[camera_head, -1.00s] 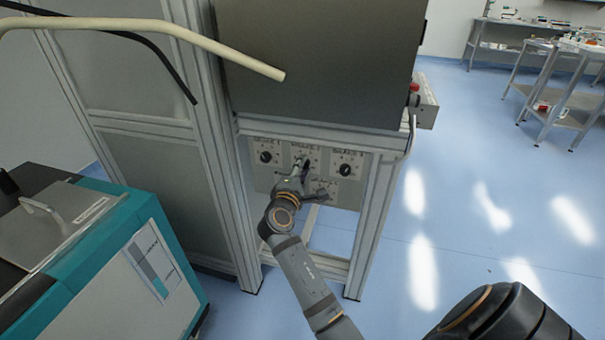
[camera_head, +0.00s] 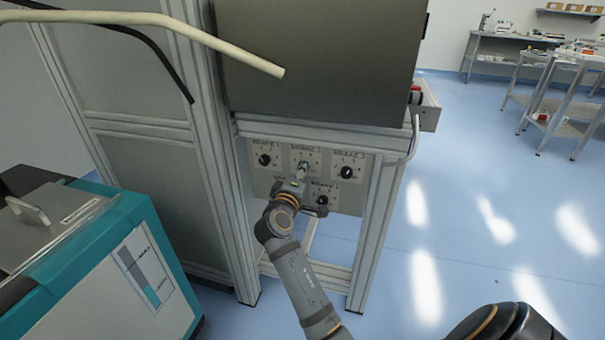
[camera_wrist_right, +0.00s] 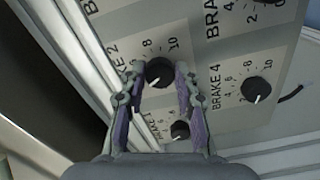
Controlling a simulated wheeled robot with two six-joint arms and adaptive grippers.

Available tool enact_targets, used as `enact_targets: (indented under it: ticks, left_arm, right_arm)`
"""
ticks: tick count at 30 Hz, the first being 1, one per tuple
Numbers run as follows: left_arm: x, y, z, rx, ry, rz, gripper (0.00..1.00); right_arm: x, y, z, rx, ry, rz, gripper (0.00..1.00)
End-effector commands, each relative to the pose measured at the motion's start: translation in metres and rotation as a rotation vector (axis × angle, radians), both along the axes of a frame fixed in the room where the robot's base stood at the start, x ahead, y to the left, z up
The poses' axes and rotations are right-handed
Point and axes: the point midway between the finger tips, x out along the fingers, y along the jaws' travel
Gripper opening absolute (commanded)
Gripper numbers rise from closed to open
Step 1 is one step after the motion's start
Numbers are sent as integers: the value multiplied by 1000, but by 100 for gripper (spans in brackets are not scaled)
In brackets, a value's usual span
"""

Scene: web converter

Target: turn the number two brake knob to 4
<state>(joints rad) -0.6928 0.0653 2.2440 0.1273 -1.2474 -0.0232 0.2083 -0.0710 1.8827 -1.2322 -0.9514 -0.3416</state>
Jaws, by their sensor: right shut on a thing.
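The number two brake knob (camera_wrist_right: 158,72) is a round black knob with a white pointer line, on a light panel labelled "BRAKE 2". In the right wrist view its line points to the lower left; the 8 and 10 show, but the number at the line is not readable. My right gripper (camera_wrist_right: 155,93) has one finger on each side of this knob and is shut on it. In the head view the right gripper (camera_head: 301,175) reaches the upper middle dial and hides most of the knob. My left gripper is not in view.
The brake 1 knob (camera_head: 265,159), brake 3 knob (camera_head: 346,171) and brake 4 knob (camera_wrist_right: 255,90) sit close around it. Metal frame posts (camera_head: 225,200) flank the panel. A teal-and-white machine (camera_head: 110,270) stands at left.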

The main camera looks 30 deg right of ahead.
Motion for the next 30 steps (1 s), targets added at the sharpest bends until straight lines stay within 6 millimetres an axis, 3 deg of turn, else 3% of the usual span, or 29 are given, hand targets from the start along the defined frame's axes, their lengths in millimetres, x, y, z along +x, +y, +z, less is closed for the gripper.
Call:
enact_targets:
  ticks: [11,12,16,25,30]
  left_arm:
    - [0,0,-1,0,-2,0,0]
    - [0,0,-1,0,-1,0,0]
    - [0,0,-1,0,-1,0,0]
    - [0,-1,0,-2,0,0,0]
    - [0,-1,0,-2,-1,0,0]
  right_arm:
    - [0,0,-2,4,2,-2,0]
    - [0,0,-2,4,2,-2,36]
    - [0,0,-2,3,1,-1,54]
    - [0,0,1,2,-1,-1,54]
    - [0,0,26,3,-7,-1,54]
